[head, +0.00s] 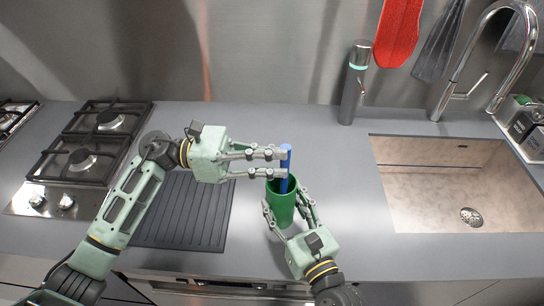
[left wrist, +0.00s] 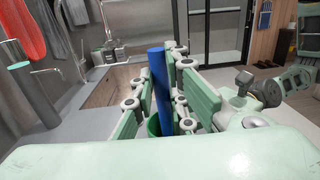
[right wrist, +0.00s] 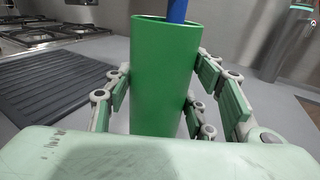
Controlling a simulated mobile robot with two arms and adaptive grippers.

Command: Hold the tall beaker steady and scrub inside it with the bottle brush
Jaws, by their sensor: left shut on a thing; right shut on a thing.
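The tall green beaker (head: 281,207) stands upright on the grey counter, and it fills the middle of the right wrist view (right wrist: 162,80). My right gripper (head: 288,210) is shut on the beaker's sides from the front. The blue bottle brush (head: 285,168) is upright with its lower end inside the beaker; that end is hidden by the wall. My left gripper (head: 282,163) is shut on the brush handle above the rim. The handle also shows between the fingers in the left wrist view (left wrist: 158,88).
A dark ribbed mat (head: 185,212) lies left of the beaker, with a gas hob (head: 85,150) beyond it. A sink (head: 440,185) with a tall tap is at the right. A grey cylinder (head: 354,85) stands behind. The counter right of the beaker is clear.

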